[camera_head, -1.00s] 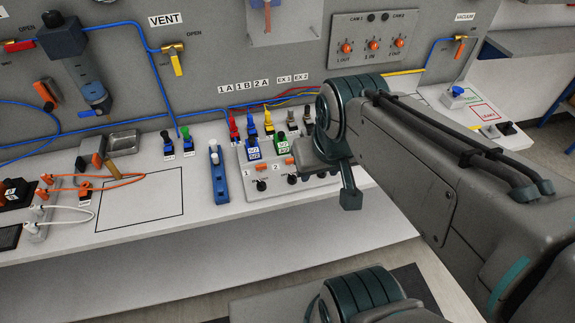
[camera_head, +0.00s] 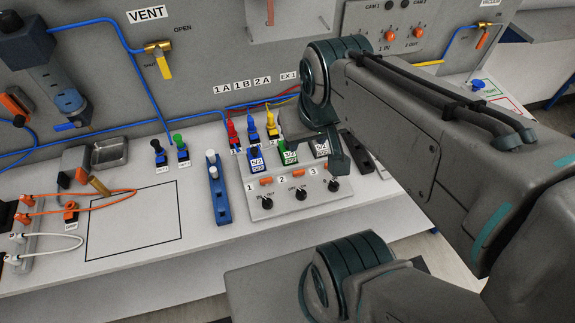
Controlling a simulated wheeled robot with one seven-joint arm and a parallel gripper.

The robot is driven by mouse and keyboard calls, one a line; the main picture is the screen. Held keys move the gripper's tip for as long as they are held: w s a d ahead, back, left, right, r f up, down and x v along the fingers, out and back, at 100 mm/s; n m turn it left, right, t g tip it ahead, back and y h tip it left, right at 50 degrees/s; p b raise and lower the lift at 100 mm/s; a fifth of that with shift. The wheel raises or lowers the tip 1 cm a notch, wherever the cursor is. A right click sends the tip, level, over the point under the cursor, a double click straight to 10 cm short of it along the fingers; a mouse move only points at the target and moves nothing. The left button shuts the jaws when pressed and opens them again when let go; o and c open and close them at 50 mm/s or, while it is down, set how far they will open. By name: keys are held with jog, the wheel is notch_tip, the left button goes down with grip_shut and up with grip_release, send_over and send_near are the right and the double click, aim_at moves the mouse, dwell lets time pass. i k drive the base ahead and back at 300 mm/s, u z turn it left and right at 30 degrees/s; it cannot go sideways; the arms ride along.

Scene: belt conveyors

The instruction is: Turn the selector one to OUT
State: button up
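Selector one (camera_head: 267,203) is the black knob under the number 1 on the sloped grey panel (camera_head: 262,214). Small lettering flanks it and OUT can be read on its right. The pointer direction is too small to read surely. Selectors two (camera_head: 301,193) and three (camera_head: 333,185) stand to its right, each below an orange part. The far end of my arm, with a grey block and a dark finger-like part (camera_head: 338,158), hangs over the panel's right side, up and right of selector one and apart from it. Whether it is open or shut does not show.
A blue block with a white-topped post (camera_head: 218,190) stands just left of the panel. Red, blue and yellow plugs (camera_head: 253,129) rise behind it. Green and black toggles (camera_head: 178,147) stand farther left.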

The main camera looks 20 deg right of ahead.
aim_at(267, 204)
jog(key=k, duration=1)
jog(key=z, duration=0.45)
jog(key=i, duration=0.7)
jog(key=u, duration=1.05)
